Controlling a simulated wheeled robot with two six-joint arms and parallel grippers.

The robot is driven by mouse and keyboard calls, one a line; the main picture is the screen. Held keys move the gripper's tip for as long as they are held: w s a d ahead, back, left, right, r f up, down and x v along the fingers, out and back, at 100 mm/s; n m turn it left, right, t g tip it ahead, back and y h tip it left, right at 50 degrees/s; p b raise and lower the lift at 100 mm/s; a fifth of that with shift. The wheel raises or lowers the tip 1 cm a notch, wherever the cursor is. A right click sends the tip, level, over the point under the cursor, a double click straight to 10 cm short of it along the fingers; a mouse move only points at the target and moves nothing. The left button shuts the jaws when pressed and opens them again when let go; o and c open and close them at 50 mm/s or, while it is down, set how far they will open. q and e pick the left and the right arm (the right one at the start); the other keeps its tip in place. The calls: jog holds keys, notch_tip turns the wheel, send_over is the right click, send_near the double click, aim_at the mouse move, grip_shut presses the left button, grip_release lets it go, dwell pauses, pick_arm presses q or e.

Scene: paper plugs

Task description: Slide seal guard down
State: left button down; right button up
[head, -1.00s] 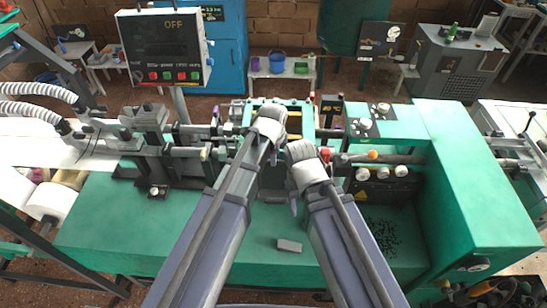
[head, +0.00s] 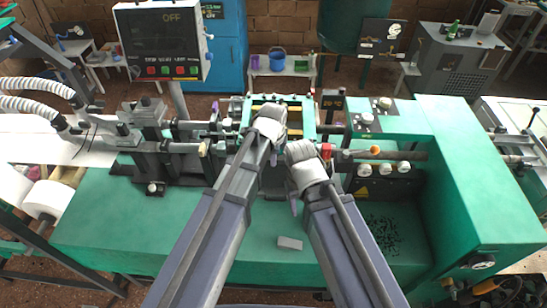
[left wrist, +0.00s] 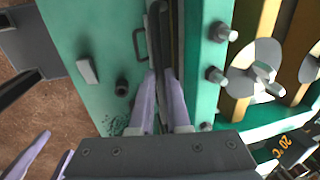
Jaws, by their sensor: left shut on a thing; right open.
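A green frame (head: 305,110) with yellow-brown bars stands at the middle of the green machine; it also fills the right of the left wrist view (left wrist: 205,30). My left gripper (left wrist: 162,85) is shut on a dark upright edge (left wrist: 158,25) beside this frame. I take that edge to be part of the seal guard, but its full shape is hidden. In the head view my left wrist covers the grip. My right gripper (head: 294,207) is lower and to the right, open and empty; its purple fingers also show at the lower left of the left wrist view (left wrist: 25,155).
A small grey block (head: 289,243) lies on the green machine top (head: 210,245). Black bits (head: 383,236) are scattered at the right. Dark rollers and knobs (head: 382,169) flank the frame. A screen (head: 160,42) reading OFF stands at the back left.

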pick_arm(q)
notch_tip(320, 180, down, 3)
jog(key=shift+b, duration=0.95)
jog(key=shift+r, duration=0.1)
pick_arm(e)
notch_tip(320, 180, down, 3)
jog(key=shift+r, duration=0.1)
pick_arm(q)
jog(key=c, duration=0.9)
grip_release()
jog(key=r+p, duration=0.2)
jog(key=s+r+p, duration=0.1)
jog(key=r+p, duration=0.4)
jog(key=p, duration=0.1)
jog(key=shift+s+r, duration=0.25)
jog(key=shift+r, duration=0.15)
pick_arm(e)
notch_tip(320, 180, up, 8)
jog(key=shift+f, duration=0.2)
